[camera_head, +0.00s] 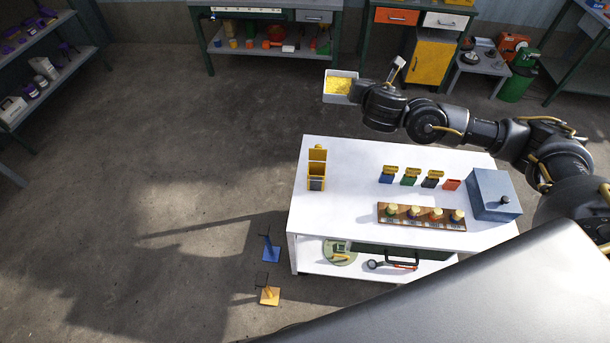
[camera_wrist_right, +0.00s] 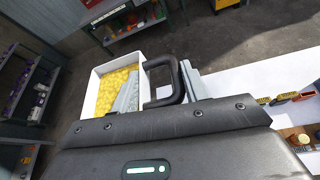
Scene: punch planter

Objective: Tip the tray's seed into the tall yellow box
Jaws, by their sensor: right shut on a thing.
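The white tray (camera_head: 327,96) holds yellow seed (camera_head: 340,85) and is up in the air beyond the far left of the white table. It also shows in the right wrist view (camera_wrist_right: 98,73), with the seed (camera_wrist_right: 117,88) spread inside. My left gripper is not in view.
The white table (camera_head: 345,205) carries several small coloured boxes (camera_head: 410,178), a wooden rack (camera_head: 422,224) with round-topped pieces, and a blue-grey box (camera_head: 495,193) at right. The table's middle left is clear. Blue (camera_head: 270,249) and yellow (camera_head: 269,295) stands are on the floor.

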